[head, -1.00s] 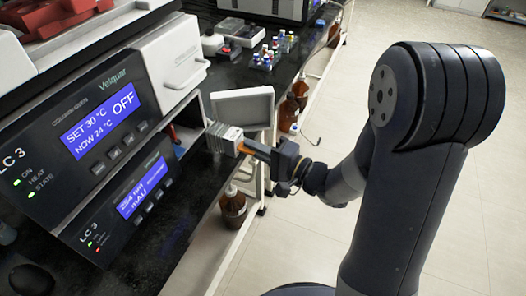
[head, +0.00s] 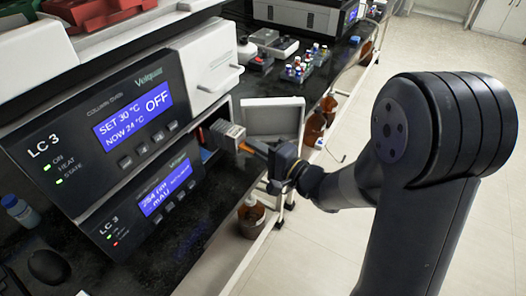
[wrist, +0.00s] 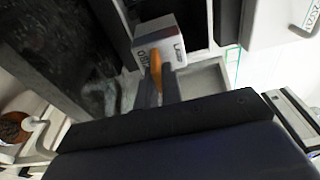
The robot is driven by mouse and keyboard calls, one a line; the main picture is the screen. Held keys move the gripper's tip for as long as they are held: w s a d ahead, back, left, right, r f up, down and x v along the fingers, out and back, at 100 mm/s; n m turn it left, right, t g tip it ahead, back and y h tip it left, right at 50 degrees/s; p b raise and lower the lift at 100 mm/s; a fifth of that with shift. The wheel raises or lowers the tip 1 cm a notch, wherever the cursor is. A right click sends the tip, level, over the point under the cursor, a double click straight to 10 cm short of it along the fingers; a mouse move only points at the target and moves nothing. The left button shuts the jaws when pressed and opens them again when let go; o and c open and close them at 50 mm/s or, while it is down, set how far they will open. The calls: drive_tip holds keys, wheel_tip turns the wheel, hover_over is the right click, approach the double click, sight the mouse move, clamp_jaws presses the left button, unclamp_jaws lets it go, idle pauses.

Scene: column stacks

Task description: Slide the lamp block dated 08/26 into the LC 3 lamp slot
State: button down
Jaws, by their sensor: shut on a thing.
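The lamp block (head: 226,133), pale and finned with an orange handle, is held in front of the lamp slot (head: 206,141) on the right side of the LC 3 unit (head: 150,200). Its front end is at the slot mouth; how far it is in, I cannot tell. The slot's pale door (head: 275,116) hangs open to the right. My gripper (head: 254,149) is shut on the block's orange handle. In the wrist view the block (wrist: 160,40) sits ahead of my gripper fingers (wrist: 158,82), with a dark opening beyond.
Brown bottles (head: 251,216) stand below the bench edge and along it. Small vials (head: 302,66) and a dark instrument (head: 303,16) are at the back of the black bench. A red tray (head: 100,12) sits on top of the stack. The floor to the right is clear.

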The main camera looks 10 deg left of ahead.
drive_tip(key=shift+s+a+b+x, duration=0.1)
drive_tip(key=shift+s+b+x, duration=0.1)
drive_tip(key=shift+x, duration=1.2)
drive_tip(key=shift+s+a+b+x, duration=0.15)
drive_tip(key=shift+b+x, duration=0.1)
drive_tip(key=shift+x, duration=1.15)
drive_tip(key=shift+s+a+b+x, duration=0.1)
drive_tip(key=shift+s+b+x, duration=0.1)
drive_tip(key=shift+x, duration=1.2)
drive_tip(key=shift+f, duration=0.25)
drive_tip(key=c, duration=1.5)
unclamp_jaws()
drive_tip(key=shift+f, duration=0.1)
drive_tip(key=shift+d, duration=0.15)
drive_tip(key=v, duration=1)
drive_tip(key=shift+s+d+p, duration=0.25)
drive_tip(key=shift+p, duration=0.15)
